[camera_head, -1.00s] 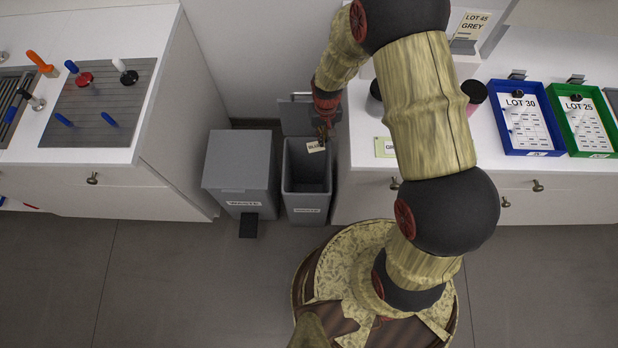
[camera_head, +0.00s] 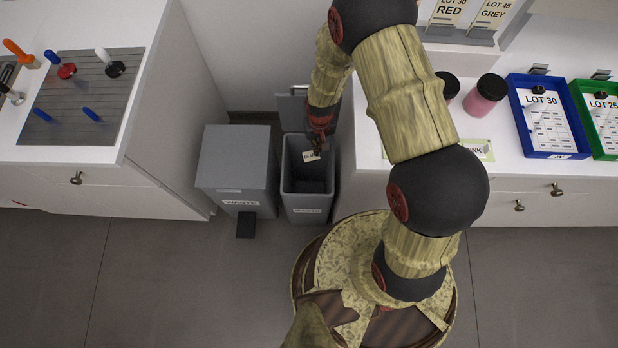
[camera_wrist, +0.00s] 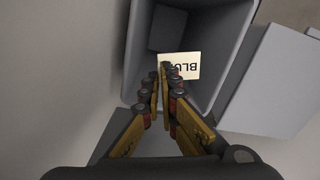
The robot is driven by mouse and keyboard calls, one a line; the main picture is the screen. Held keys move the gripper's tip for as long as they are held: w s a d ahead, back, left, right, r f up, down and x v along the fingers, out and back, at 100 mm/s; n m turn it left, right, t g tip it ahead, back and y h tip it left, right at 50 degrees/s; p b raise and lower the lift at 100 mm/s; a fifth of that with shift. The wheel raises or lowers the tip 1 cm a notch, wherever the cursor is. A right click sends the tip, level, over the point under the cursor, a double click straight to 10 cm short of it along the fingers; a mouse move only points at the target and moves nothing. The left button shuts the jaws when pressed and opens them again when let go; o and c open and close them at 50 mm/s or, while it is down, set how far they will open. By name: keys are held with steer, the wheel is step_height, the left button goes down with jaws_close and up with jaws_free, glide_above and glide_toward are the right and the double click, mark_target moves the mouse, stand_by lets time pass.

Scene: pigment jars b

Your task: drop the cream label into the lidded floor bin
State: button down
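The cream label (camera_head: 311,156) carries dark lettering that starts "BLU" in the wrist view (camera_wrist: 184,66). My gripper (camera_head: 318,151) points down over the open grey bin (camera_head: 306,200). Its fingers (camera_wrist: 161,72) are drawn close together, with the label at their tips, and appear shut on it. The label shows against the bin's opening. The open bin's raised lid (camera_head: 293,118) stands behind it. To its left is a grey bin with its lid closed (camera_head: 236,160), a pedal (camera_head: 246,225) and a "WASTE" sticker.
A white counter (camera_head: 372,150) stands close to the right of the open bin. It bears jars (camera_head: 486,95), a blue tray (camera_head: 545,115) and a green tray (camera_head: 606,135). A white cabinet (camera_head: 140,110) with tools stands at the left.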

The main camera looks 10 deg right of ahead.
steer(key=c, duration=2.4)
jaws_free()
steer(key=shift+f, duration=0.2)
steer(key=o, duration=0.3)
steer(key=shift+o, duration=0.7)
step_height(320, 180, up, 12)
